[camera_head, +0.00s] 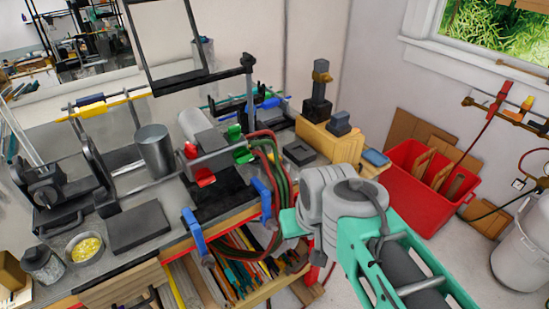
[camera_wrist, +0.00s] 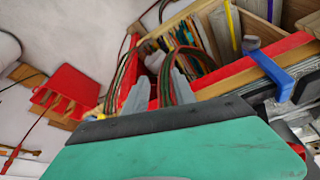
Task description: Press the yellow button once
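I cannot make out a yellow button for certain in either view. Yellow things on the bench in the head view are a yellow handle (camera_head: 93,109) on a rod and yellow bits in a metal bowl (camera_head: 87,249). In the wrist view, my gripper (camera_wrist: 158,92) shows two grey fingers standing apart with nothing held between them. It points toward the bench's front side, with hoses (camera_wrist: 185,55) and the lower shelf beyond the fingers. In the head view, my arm is right of the bench's front edge, and the fingertips are mostly hidden.
The bench (camera_head: 60,222) carries a metal cylinder (camera_head: 154,151), dark blocks and clamps. Blue clamps (camera_head: 195,232) stick out at its front. Hoses (camera_head: 282,185) hang over the edge.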

